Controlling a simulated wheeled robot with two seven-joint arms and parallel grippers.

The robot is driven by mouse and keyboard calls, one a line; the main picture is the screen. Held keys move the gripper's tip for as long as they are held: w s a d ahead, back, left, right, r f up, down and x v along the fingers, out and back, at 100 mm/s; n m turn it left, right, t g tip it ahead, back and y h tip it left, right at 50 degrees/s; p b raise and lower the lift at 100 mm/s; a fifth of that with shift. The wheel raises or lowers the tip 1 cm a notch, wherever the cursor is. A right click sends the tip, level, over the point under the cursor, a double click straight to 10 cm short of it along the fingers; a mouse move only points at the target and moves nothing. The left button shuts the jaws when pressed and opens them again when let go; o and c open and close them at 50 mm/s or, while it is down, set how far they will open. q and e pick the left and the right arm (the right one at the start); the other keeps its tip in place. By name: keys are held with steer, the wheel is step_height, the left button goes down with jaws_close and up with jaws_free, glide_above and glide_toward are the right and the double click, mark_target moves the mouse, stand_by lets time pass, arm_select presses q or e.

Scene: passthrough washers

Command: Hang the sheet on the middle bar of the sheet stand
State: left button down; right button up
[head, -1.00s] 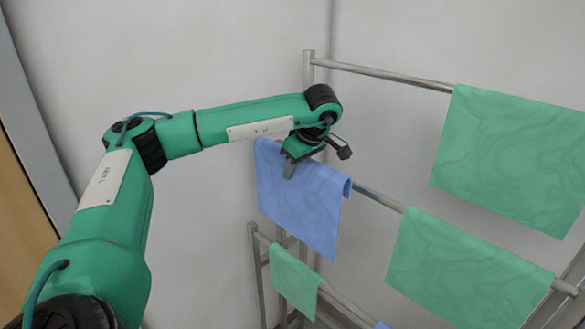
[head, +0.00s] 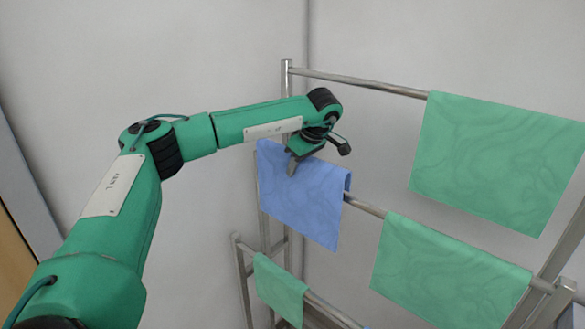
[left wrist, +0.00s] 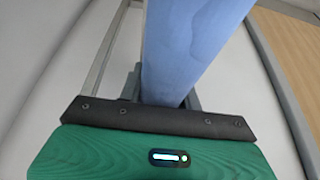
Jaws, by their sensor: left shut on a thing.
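The blue sheet (head: 305,205) is at the left part of the middle bar (head: 366,205) of the stand. Its front hangs down, and a short folded edge shows at its right end, where the bar comes out beside it. My left gripper (head: 293,166) is shut on the sheet's upper edge, with one finger in front of the cloth. How the sheet's back side lies over the bar is hidden. My right gripper is not in view.
A green sheet (head: 450,270) hangs farther right on the middle bar. Another green sheet (head: 495,160) hangs on the top bar (head: 355,82), and a smaller one (head: 280,290) on a lower bar. The stand's left post (head: 287,75) is close to the white walls.

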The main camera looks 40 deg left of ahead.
arm_select(q)
steer(key=shift+w+d, duration=0.1)
steer(key=shift+w, duration=0.65)
steer(key=shift+w+f, duration=0.15)
steer(key=shift+f, duration=0.15)
steer(key=shift+f+b, duration=1.35)
steer(key=shift+f, duration=1.85)
steer(key=c, duration=0.9)
jaws_free()
steer(key=shift+r, duration=0.1)
